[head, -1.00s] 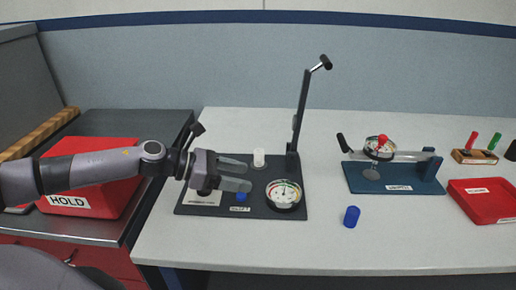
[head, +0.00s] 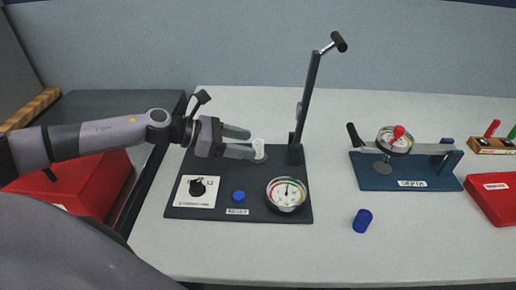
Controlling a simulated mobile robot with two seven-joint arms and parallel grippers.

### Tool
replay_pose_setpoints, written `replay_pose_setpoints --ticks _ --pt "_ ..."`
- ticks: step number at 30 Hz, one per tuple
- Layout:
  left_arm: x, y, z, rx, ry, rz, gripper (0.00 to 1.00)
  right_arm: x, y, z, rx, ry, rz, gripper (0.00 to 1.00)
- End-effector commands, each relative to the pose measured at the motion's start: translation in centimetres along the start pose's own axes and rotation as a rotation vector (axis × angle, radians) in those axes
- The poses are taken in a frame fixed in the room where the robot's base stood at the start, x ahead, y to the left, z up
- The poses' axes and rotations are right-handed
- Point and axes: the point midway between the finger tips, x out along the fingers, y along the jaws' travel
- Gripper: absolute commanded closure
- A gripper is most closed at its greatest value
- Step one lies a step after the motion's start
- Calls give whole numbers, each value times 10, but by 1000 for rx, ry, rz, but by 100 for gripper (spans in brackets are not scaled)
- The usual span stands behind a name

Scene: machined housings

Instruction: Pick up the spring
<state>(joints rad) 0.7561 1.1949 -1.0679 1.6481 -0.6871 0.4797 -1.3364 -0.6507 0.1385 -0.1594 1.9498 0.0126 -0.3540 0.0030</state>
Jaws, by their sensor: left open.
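A small whitish upright cylinder (head: 259,149), which seems to be the spring, stands on the black base plate (head: 215,167) of a lever press. It is too small to make out coils. My left gripper (head: 250,143) reaches in from the left, open and empty. Its fingertips are at the cylinder, the nearer one overlapping its lower left side in the picture. I cannot tell whether they touch it. My right gripper is not in view.
The black lever (head: 307,100) rises right of the cylinder. A dial gauge (head: 287,194), a blue button (head: 239,196) and a knob (head: 197,188) sit nearer on the plate. A blue cylinder (head: 362,221) and a blue depth fixture (head: 405,178) stand to the right.

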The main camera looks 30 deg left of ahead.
Motion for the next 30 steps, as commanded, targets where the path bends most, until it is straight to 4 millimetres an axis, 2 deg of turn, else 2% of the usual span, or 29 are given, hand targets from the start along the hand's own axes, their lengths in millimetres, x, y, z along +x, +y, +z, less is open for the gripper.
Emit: replay_pose_setpoints --ticks 11,21,26,29,30 --pt "43 6 0 0 -2 0 39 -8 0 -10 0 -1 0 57" --pt "48 6 -2 0 0 2 39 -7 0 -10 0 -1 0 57" --pt "48 6 -2 0 0 1 91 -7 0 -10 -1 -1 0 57" --pt "48 6 -2 0 0 2 100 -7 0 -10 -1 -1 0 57" --pt "48 6 -2 0 0 1 100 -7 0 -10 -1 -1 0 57"
